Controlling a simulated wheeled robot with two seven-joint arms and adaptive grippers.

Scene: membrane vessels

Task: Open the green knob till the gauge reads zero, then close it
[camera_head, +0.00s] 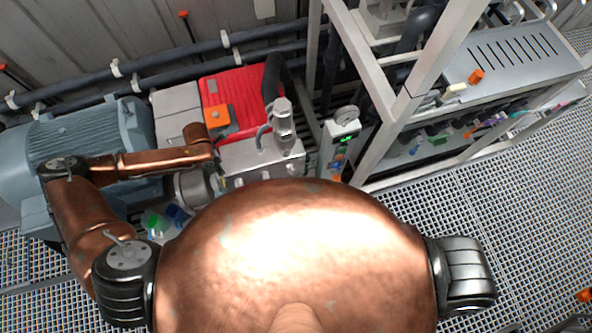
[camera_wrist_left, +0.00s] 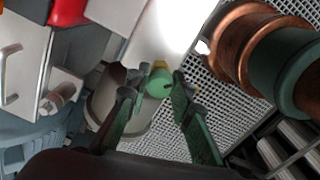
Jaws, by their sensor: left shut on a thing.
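In the left wrist view the green knob (camera_wrist_left: 160,86) sits between the two fingers of my left gripper (camera_wrist_left: 155,93), which is shut on it. A small yellow part shows at the knob's far end. In the head view my left arm reaches over the blue motor, and its gripper cannot be made out clearly. My right gripper is out of view.
A large blue-grey motor (camera_head: 90,135) stands at the left, beside a red housing (camera_head: 238,98) and a metal pump block (camera_head: 262,158). A metal frame with shelves (camera_head: 395,105) rises at the right. Grating floor (camera_head: 500,210) is open at the lower right.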

